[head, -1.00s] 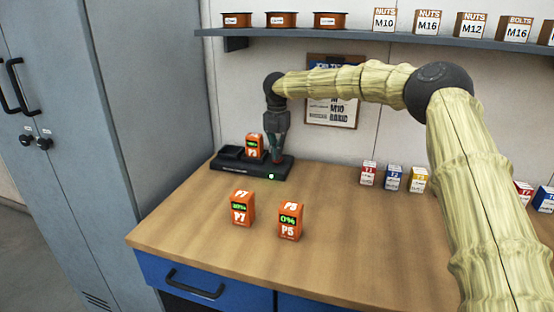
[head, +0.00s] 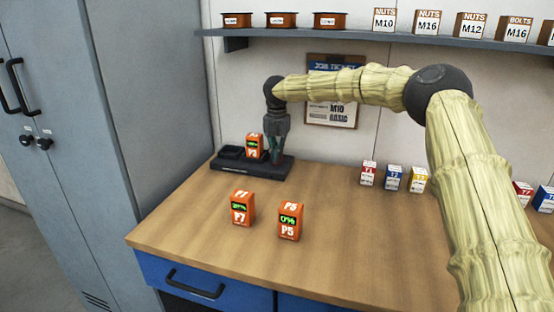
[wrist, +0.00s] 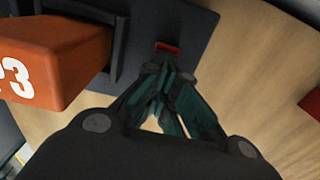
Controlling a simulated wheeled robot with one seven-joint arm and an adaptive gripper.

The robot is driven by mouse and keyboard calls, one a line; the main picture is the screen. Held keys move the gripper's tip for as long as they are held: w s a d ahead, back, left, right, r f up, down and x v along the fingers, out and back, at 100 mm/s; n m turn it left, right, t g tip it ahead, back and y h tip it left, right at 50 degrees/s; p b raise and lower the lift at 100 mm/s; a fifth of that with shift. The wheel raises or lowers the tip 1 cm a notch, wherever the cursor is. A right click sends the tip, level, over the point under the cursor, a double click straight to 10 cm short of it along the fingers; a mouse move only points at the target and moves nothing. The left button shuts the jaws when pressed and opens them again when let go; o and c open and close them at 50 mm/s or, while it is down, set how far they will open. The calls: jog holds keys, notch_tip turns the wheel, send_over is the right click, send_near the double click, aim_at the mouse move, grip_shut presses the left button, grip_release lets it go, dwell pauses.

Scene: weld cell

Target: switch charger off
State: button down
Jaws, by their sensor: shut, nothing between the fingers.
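The charger (head: 232,168) is a black base at the back left of the bench; its deck (wrist: 195,28) also shows in the wrist view. An orange battery (head: 254,146) with a green display stands in it, and a second bay at its left looks empty. The battery marked P3 (wrist: 50,65) fills the left of the wrist view. A small red switch (wrist: 167,47) sits on the charger's deck. My gripper (head: 277,160) points down over the charger's right end. Its fingertips (wrist: 163,66) are shut and empty beside the red switch; I cannot tell whether they touch it.
Two orange batteries, P7 (head: 242,208) and P5 (head: 289,222), stand on the bench (head: 345,235) in front of the charger. Small boxes (head: 393,178) stand at the back right. A shelf (head: 370,40) runs above my arm. A grey cabinet (head: 150,130) stands at the left.

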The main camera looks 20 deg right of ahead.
dwell(0.3)
jog(key=shift+r+p, duration=2.9)
jog(key=shift+r, duration=0.5)
